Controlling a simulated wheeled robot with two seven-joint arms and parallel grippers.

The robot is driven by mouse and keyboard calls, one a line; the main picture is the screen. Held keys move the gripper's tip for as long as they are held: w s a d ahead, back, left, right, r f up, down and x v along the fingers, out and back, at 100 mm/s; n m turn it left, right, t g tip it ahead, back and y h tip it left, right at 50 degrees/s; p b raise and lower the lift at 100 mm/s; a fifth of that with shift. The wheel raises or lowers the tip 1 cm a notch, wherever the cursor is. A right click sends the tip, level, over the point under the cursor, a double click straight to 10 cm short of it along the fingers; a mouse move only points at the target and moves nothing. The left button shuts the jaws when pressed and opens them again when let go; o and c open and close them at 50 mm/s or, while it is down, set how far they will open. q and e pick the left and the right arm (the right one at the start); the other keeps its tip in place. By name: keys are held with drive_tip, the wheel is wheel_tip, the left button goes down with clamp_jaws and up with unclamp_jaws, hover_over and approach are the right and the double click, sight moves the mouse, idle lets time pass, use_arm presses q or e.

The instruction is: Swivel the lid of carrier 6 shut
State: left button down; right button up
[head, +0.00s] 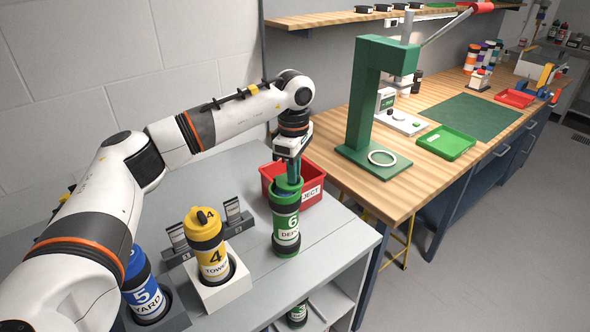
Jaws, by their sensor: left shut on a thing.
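Carrier 6 (286,222) is a green cylinder with a white band marked 6. It stands upright at the right part of the grey bench, in front of the red bin. My left gripper (290,180) comes down on it from above and is shut on the green lid at its top. The fingers and the carrier's top rim overlap, so how far the lid is turned cannot be told. My right gripper is not in view.
Yellow carrier 4 (206,250) stands in a white holder (222,292), and blue carrier 5 (146,290) stands at the front left. A red reject bin (313,186) sits just behind carrier 6. A green press (365,110) and green tray (445,142) occupy the wooden bench.

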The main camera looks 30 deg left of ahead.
use_arm(q)
drive_tip(key=s+m, duration=0.1)
drive_tip(key=m, duration=0.1)
drive_tip(key=shift+m+b, duration=0.3)
drive_tip(key=shift+b, duration=0.1)
drive_tip(key=shift+s+a+m+b, duration=0.15)
drive_tip(key=shift+s+m+b, duration=0.35)
drive_tip(key=shift+m, duration=1)
drive_tip(key=shift+s, duration=0.2)
drive_tip(key=c, duration=1.4)
unclamp_jaws()
drive_tip(key=shift+c, duration=0.2)
drive_tip(key=shift+r, duration=0.1)
